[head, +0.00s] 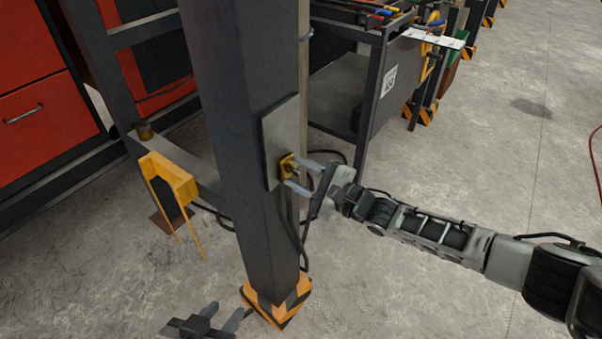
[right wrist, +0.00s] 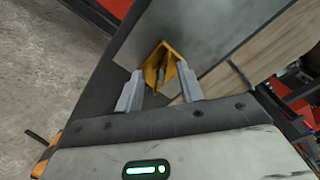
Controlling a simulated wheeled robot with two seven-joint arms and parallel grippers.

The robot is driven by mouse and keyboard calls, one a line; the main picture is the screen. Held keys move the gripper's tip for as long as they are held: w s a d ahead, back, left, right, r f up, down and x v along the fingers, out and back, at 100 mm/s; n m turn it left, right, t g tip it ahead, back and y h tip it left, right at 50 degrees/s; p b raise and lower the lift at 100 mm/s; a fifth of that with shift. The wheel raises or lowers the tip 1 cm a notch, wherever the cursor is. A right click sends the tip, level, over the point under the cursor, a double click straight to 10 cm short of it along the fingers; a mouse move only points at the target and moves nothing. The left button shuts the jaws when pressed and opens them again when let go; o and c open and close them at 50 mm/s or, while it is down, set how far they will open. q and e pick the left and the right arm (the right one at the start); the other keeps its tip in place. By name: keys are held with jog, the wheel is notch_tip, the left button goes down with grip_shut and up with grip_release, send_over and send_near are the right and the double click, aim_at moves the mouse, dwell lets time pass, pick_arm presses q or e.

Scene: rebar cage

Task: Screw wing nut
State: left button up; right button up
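A yellow wing nut (head: 287,166) sits on a grey metal plate (head: 279,138) fixed to the side of a dark upright post (head: 238,110). My right gripper (head: 296,176) reaches the nut from the right, its two fingers apart, one above and one below it. In the right wrist view the wing nut (right wrist: 163,68) lies just beyond and between the open fingertips (right wrist: 161,88); whether they touch it, I cannot tell. A bolt end shows inside the nut. My left gripper (head: 207,323) is low at the bottom edge of the head view, fingers apart and empty, away from the post.
A yellow bracket (head: 170,180) stands left of the post. The post's foot has a yellow-black striped guard (head: 277,303). A dark cart (head: 362,85) with tools stands behind on the right. Dark cables hang beside the post. The floor at right is clear.

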jog(key=v, duration=1.6)
